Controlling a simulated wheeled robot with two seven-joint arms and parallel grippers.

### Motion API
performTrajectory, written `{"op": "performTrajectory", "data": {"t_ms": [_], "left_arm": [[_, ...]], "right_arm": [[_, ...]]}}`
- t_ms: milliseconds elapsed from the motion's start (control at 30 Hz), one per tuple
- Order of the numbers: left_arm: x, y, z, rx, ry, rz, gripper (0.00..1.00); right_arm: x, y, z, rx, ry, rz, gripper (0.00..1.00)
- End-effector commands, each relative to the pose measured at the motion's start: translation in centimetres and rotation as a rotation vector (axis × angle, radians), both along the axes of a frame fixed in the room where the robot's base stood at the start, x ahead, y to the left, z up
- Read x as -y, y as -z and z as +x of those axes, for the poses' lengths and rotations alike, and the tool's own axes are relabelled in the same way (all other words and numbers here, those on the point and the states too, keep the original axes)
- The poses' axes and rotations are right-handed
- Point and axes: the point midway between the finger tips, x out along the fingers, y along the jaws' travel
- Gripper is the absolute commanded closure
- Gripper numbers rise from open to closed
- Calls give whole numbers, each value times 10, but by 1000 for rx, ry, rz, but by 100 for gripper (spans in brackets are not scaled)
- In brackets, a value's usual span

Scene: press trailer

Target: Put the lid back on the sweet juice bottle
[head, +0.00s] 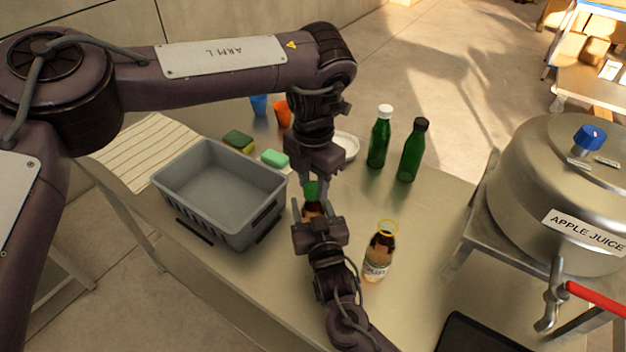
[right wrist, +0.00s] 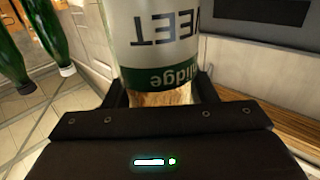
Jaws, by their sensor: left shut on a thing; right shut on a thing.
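The sweet juice bottle (head: 312,209) is brown and mostly hidden between my grippers in the head view. In the right wrist view its pale label (right wrist: 165,35) shows part of the word SWEET, upside down. My right gripper (head: 313,212) is shut on this bottle. My left gripper (head: 313,183) is above it, pointing down and shut on a green lid (head: 312,189). The lid is right at the top of the bottle. I cannot tell whether it touches the neck or is seated.
Another brown bottle (head: 379,257) with a yellow top stands close right. Two green bottles (head: 379,142) (head: 411,155) stand behind. A grey bin (head: 205,205) is at left, near sponges (head: 274,158) and cups (head: 283,114). The apple juice vessel (head: 535,190) stands right.

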Motion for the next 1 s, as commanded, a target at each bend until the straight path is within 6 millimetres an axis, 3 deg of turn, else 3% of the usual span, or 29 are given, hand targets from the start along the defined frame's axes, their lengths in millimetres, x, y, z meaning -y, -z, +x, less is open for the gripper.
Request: {"op": "performTrajectory", "data": {"t_ms": [33,167,200,367,667,1000], "left_arm": [[-1,-1,1,5,67,1,94],[-1,-1,1,4,51,0,94],[-1,-1,1,4,50,0,64],[0,-1,1,3,50,0,45],[0,-2,0,2,50,-1,45],[0,-40,1,2,50,-1,45]], "right_arm": [[0,0,-1,1,-1,0,100],[0,0,-1,1,-1,0,100],[0,0,-1,1,-1,0,100],[-1,0,0,1,-1,0,100],[0,0,0,0,-1,0,100],[0,0,0,0,-1,0,100]]}}
